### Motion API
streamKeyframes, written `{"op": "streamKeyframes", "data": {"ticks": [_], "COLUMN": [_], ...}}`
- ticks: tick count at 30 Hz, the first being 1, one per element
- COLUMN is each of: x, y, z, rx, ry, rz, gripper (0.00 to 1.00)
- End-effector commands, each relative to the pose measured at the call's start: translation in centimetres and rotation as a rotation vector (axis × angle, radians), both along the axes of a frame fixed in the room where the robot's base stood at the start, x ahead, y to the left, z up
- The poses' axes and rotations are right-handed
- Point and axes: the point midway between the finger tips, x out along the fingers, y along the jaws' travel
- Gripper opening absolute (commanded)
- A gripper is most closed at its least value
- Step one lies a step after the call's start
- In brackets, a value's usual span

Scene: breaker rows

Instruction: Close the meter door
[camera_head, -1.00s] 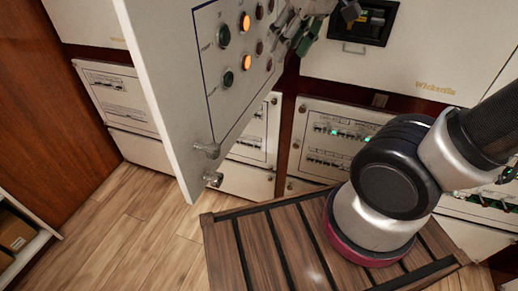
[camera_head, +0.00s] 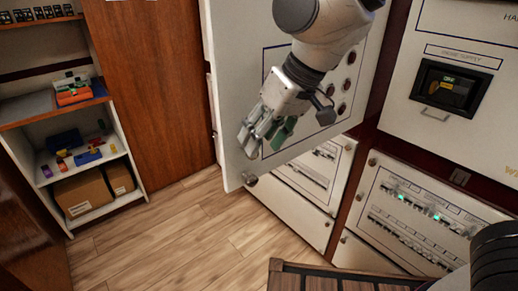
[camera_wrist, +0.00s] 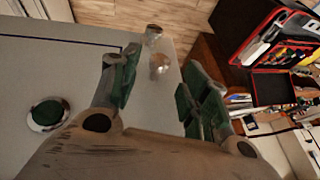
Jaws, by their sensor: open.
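The meter door (camera_head: 235,75), a white panel with a blue outline, stands swung out from the cabinet row in the head view. Round lamps or buttons (camera_head: 348,58) show on its face, partly hidden by my arm. A small metal knob (camera_head: 250,179) sits at its lower free corner. My gripper (camera_head: 258,132) is open and empty, in front of the door's face near its free edge. In the wrist view the fingers (camera_wrist: 160,92) are spread, with the door's face (camera_wrist: 65,70), a green button (camera_wrist: 47,113) and two metal knobs (camera_wrist: 157,64) beyond. Contact cannot be told.
Breaker panels (camera_head: 420,215) with green lights line the lower right. A dark-windowed unit (camera_head: 450,90) is above them. A shelf (camera_head: 95,215) with boxes stands at the left beside a wooden panel (camera_head: 150,90). The wooden floor (camera_head: 180,225) before the door is clear.

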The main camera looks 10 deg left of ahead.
Motion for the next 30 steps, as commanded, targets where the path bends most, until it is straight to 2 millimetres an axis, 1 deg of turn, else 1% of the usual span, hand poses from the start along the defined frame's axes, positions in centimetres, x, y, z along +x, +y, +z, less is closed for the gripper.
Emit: {"op": "streamKeyframes", "data": {"ticks": [1, 6, 10, 16, 17, 18, 23, 24, 30], "x": [0.0, 0.3, 0.4, 0.4, 0.4, 0.4, 0.4, 0.4, 0.4], "y": [0.3, 1.2, 1.4, 1.4, 1.4, 1.4, 1.4, 1.4, 1.5], "z": [-0.9, -2.7, -3.1, -3.2, -3.2, -3.2, -3.2, -3.2, -3.2], "rx": [-0.004, -0.002, 0.0, 0.001, 0.001, 0.001, 0.001, 0.001, 0.0], "ry": [0.002, 0.001, 0.0, -0.001, -0.001, -0.001, -0.001, -0.001, 0.0], "rz": [0.001, 0.0, 0.0, 0.0, 0.0, 0.0, 0.0, 0.0, -0.002], "gripper": [0.46, 0.46, 0.46, 0.46, 0.44, 0.37, 0.08, 0.0, 0.0]}}
